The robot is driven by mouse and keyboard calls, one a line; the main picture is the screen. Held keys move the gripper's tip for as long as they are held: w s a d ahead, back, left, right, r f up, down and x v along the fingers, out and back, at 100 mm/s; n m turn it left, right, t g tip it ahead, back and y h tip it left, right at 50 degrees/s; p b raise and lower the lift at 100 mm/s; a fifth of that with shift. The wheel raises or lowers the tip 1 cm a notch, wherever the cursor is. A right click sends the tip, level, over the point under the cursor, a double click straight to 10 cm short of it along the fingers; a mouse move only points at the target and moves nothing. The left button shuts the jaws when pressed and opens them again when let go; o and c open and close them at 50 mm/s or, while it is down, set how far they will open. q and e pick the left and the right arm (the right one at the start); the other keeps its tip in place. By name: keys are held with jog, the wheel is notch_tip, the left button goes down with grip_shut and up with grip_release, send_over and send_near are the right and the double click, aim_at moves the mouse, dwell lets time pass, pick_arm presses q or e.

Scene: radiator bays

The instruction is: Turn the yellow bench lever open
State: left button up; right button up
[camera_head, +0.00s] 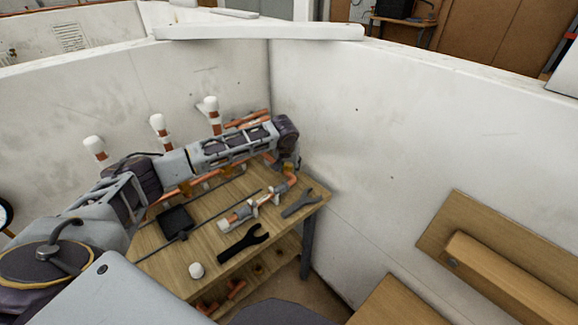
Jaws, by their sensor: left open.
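My left arm reaches across the wooden workbench (215,235) from the left. My left gripper (292,165) is at its far end, pointing down over the back right corner of the bench, and it is open. A white and copper pipe assembly (240,214) lies on the bench just in front of the gripper. I cannot clearly pick out a yellow lever. Small orange-yellow patches show behind and below the arm, too small to identify, and the arm hides part of the bench's back edge. My right gripper is not in view.
White-capped copper pipes (158,124) stand by the wall behind. A wooden wall ledge (500,265) is at the right.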

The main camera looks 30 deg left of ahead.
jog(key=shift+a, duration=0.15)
pick_arm(q)
grip_shut()
jog(key=shift+w+d+p, duration=0.1)
jog(key=shift+w+p, duration=0.05)
jog(key=shift+p, duration=0.35)
jog(key=shift+w+n+y+p, duration=0.2)
jog(key=shift+n+y+p, duration=0.1)
jog(key=shift+n+p, duration=0.25)
grip_release()
jog(key=shift+s+d+r, duration=0.1)
jog(key=shift+r, duration=0.35)
jog(key=v, duration=1.1)
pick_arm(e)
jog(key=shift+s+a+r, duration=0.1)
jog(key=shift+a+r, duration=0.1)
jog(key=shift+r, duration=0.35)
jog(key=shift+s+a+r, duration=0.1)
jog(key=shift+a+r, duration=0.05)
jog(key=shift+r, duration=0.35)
